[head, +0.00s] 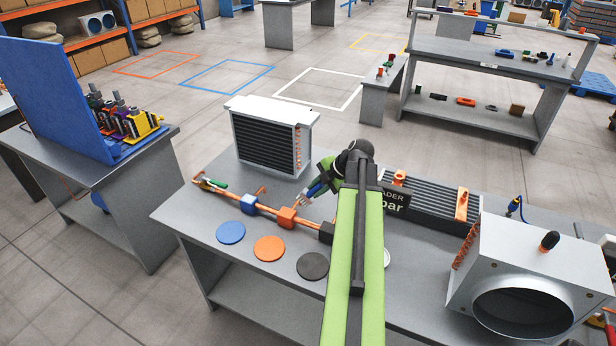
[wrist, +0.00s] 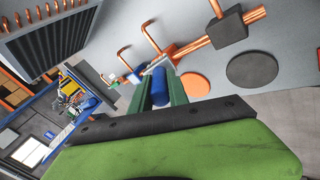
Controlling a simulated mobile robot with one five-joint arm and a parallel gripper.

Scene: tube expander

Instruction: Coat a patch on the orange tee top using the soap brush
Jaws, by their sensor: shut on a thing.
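The orange tee (head: 287,216) sits on a copper pipe line on the bench, between the blue tee (head: 249,202) and the black tee (head: 327,232). A bent copper stub rises from it. My gripper (head: 318,186) is above and just right of the orange tee. In the wrist view my gripper (wrist: 160,90) is shut on a blue handle (wrist: 158,84), which looks like the soap brush. The black tee (wrist: 228,27) is at the upper right there.
Blue (head: 231,232), orange (head: 269,248) and black (head: 312,266) discs lie in front of the pipe. A finned coil (head: 268,140) stands behind. A dark finned unit (head: 430,198) and a metal duct box (head: 535,270) are on the right.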

